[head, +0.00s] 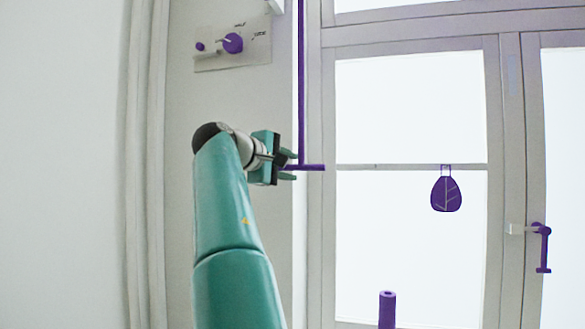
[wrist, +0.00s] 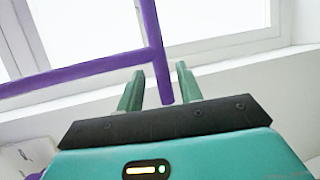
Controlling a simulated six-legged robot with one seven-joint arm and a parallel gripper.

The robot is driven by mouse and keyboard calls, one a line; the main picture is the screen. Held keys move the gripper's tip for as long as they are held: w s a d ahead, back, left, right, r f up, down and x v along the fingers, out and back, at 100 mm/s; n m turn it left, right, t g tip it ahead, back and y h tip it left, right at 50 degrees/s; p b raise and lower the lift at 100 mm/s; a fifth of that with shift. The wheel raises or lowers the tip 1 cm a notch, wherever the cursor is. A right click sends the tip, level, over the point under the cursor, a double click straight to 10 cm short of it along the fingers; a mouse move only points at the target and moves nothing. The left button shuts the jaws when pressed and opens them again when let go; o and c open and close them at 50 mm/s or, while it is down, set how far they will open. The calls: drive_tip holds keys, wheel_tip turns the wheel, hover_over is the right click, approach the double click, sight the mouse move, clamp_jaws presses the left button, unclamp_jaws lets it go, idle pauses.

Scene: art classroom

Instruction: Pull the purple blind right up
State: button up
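A thin purple rod (head: 301,80) hangs down beside the left edge of the window and ends in a short purple crossbar (head: 315,167). No purple blind cloth shows in either view. My gripper (head: 289,165) is at the crossbar's left end in the head view, with its fingers apart above and below it. In the wrist view the crossbar (wrist: 150,30) runs down so that its end appears between the two open fingers (wrist: 160,88), and the rod (wrist: 70,76) branches off to the left. Whether a finger touches it, I cannot tell.
A tall window frame (head: 493,110) with bright panes fills the right side. A purple leaf-patterned ornament (head: 446,194) hangs there, and a purple handle (head: 543,246) is at far right. A purple cylinder (head: 387,310) stands low. A wall panel with a purple knob (head: 233,43) is upper left.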

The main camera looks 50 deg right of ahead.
drive_tip(key=s+a+r, duration=0.1)
drive_tip(key=a+r, duration=0.1)
drive_tip(key=a, duration=0.9)
drive_tip(key=shift+a, duration=0.35)
drive_tip(key=s+a+f+n+t+y, duration=0.15)
drive_tip(key=f+y, duration=0.25)
drive_tip(key=f, duration=0.5)
drive_tip(key=a+f+t+y, duration=0.3)
drive_tip(key=f, duration=0.6)
drive_tip(key=s+a+f+m+y, duration=0.1)
drive_tip(key=s+a+f+y, duration=0.2)
drive_tip(key=f, duration=0.7)
drive_tip(key=s+a+f+m+y, duration=0.1)
drive_tip(key=s+a+f+y, duration=0.2)
drive_tip(key=s+a+f, duration=0.5)
drive_tip(key=s+a+f+m+y, duration=0.1)
drive_tip(key=s+a+f+y, duration=0.2)
drive_tip(key=a+f, duration=0.7)
wheel_tip(320, 180, down, 4)
drive_tip(key=shift+s+a+r, duration=0.2)
drive_tip(key=shift+s, duration=1)
drive_tip(key=shift+s, duration=0.1)
